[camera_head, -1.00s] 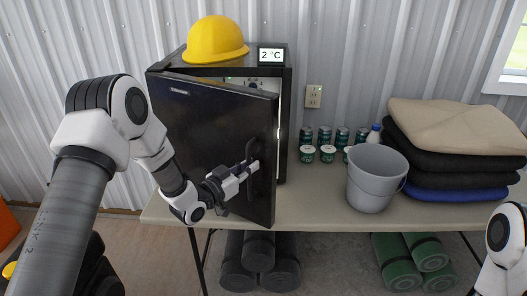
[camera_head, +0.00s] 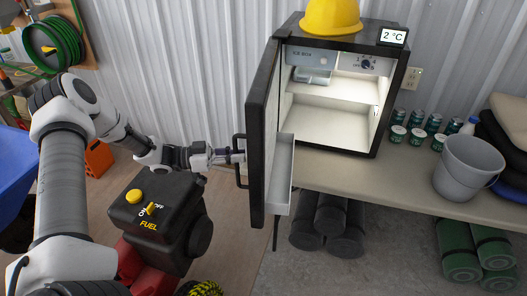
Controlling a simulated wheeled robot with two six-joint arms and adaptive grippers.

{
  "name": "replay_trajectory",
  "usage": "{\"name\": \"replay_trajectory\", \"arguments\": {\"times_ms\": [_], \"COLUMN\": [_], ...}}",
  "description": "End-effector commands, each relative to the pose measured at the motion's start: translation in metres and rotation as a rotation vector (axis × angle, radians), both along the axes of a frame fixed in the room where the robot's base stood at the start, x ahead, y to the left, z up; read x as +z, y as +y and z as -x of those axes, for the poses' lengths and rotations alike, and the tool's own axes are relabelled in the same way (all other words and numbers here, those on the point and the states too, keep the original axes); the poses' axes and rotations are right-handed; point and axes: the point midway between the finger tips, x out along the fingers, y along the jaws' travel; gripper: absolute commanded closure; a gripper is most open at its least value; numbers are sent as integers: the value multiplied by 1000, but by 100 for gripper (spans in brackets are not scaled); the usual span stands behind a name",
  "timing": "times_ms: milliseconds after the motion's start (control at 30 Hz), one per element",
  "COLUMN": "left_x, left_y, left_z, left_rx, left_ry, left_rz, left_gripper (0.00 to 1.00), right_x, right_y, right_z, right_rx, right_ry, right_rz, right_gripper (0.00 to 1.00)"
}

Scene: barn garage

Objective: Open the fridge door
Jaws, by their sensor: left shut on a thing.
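The small black fridge (camera_head: 394,90) stands on the table with its front open. Its door (camera_head: 264,130) is swung wide out to the left, seen nearly edge-on, with a pale shelf bin on its inner side. The lit white interior (camera_head: 328,118) shows a shelf, an ice box and a dial. My left gripper (camera_head: 236,156) is at the outer side of the door, shut on the dark door handle (camera_head: 240,170). My right gripper is not in view.
A yellow hard hat (camera_head: 332,16) and a temperature display (camera_head: 393,37) sit on the fridge. Cans (camera_head: 415,119) and a grey bucket (camera_head: 468,168) stand to the right. A black and red fuel machine (camera_head: 158,215) stands on the floor beneath my left arm.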

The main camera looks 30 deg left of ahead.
Motion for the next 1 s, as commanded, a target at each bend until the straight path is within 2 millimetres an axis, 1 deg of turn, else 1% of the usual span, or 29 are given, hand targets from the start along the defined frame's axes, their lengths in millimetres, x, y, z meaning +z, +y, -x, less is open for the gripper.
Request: {"name": "replay_trajectory", "arguments": {"times_ms": [33, 133, 200, 300, 400, 500, 600, 933, 967, 1000], "left_x": [0, -2, -2, -2, -2, -2, -1, -1, -1, -1], "left_y": [16, 42, 58, 75, 88, 95, 98, 99, 99, 99], "left_z": [4, 11, 14, 16, 18, 18, 18, 18, 18, 18], "left_rx": [-32, -102, -110, -110, -111, -112, -112, -112, -112, -112], "left_ry": [1, 2, 2, 1, 0, 0, 0, -2, -2, -2], "left_rz": [-7, -8, -4, -3, -2, -1, 0, 0, 1, 1], "left_gripper": [100, 100, 100, 100, 100, 100, 100, 100, 84, 70], "right_x": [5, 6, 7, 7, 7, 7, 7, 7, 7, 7], "right_y": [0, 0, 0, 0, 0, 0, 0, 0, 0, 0], "right_z": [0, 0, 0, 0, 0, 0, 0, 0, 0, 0], "right_rx": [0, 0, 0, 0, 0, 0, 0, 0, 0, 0], "right_ry": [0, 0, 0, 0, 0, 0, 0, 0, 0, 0], "right_rz": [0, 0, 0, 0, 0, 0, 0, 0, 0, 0], "right_gripper": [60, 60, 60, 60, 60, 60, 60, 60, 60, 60]}}
